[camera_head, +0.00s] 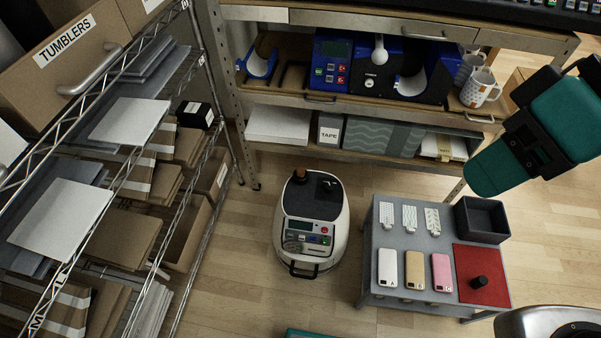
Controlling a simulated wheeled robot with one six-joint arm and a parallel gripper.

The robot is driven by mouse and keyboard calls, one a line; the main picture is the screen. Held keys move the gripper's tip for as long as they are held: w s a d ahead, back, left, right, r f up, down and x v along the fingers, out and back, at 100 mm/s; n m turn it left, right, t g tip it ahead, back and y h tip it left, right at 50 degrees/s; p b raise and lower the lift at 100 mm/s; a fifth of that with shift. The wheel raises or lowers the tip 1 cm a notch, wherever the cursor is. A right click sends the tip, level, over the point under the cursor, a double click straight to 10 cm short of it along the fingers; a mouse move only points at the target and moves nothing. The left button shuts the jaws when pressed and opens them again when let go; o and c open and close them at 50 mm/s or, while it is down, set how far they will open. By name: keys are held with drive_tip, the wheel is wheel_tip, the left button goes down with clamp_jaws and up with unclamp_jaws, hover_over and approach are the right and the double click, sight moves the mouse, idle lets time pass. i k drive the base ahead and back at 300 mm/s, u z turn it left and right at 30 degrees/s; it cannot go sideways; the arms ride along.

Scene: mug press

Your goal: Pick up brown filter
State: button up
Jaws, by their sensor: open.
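I cannot identify a brown filter for certain. A small brown piece (302,176) sits on the black top of a white machine on the floor, near its back left. The machine (338,232) has a front panel with colored buttons and a screen. Another brown, rounded shape (266,44) shows on the shelf behind a blue ring-shaped part (259,66); it is too dark to make out. Part of my teal and black arm shows at the right, above the small table and well apart from both brown things. I cannot make out gripper fingers.
A wire rack (169,119) with boxes stands at the left. A blue press (378,69) and mugs (480,88) are on the back shelf. A grey table (382,209) holds phone cases, a black tray (482,219) and a red mat (470,262). Floor is clear around the machine.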

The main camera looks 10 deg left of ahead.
sight(300, 170)
drive_tip(key=u, duration=0.35)
drive_tip(key=k, duration=0.45)
drive_tip(key=u, duration=1.45)
drive_tip(key=i, duration=1.35)
drive_tip(key=z, duration=0.75)
